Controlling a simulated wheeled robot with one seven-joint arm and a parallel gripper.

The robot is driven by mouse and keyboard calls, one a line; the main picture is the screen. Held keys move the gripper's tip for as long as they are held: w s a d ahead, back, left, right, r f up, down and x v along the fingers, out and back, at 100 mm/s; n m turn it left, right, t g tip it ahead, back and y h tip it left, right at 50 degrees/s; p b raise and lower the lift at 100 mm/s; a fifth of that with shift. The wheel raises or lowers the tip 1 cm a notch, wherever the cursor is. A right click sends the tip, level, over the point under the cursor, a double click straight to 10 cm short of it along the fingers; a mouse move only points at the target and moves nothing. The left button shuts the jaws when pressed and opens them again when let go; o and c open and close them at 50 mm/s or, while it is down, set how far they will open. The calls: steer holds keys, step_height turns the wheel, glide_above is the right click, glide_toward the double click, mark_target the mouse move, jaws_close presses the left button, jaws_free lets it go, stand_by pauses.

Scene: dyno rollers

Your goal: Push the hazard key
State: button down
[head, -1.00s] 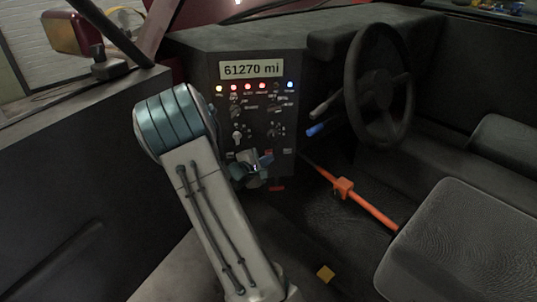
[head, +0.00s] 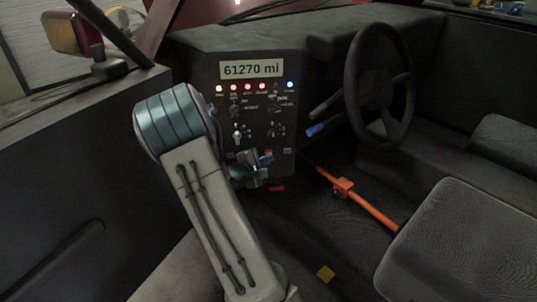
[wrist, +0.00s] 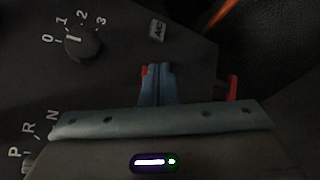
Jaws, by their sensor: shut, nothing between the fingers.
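The dark dashboard panel (head: 228,110) carries dials, lamps and keys. In the wrist view a red key (wrist: 143,71) shows at the left edge of my fingertips and is mostly hidden behind them. It may be the hazard key, but I see no symbol on it. My gripper (wrist: 156,70) is shut and empty, its blue fingers together in front of the panel. I cannot tell whether they touch the key. In the head view my gripper (head: 266,160) is at the lower part of the panel and covers some of the key row.
A grey A/C key (wrist: 157,31) and a numbered knob (wrist: 82,43) lie close to the fingers. A red part (wrist: 232,88) is at the panel's lower edge. The steering wheel (head: 350,75), blue-tipped stalk (head: 316,130) and orange bar (head: 375,212) are to the right.

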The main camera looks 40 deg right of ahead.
steer(key=shift+w, duration=0.1)
steer(key=shift+w+d+b, duration=0.25)
steer(key=shift+w+b, duration=0.05)
stand_by(0.6)
steer(key=shift+s+a+b, duration=0.25)
steer(key=shift+s+b, duration=0.15)
steer(key=s+a+b, duration=0.1)
steer(key=s+a, duration=0.2)
steer(key=s, duration=0.2)
steer(key=shift+b, duration=0.35)
steer(key=shift+s, duration=0.1)
stand_by(0.6)
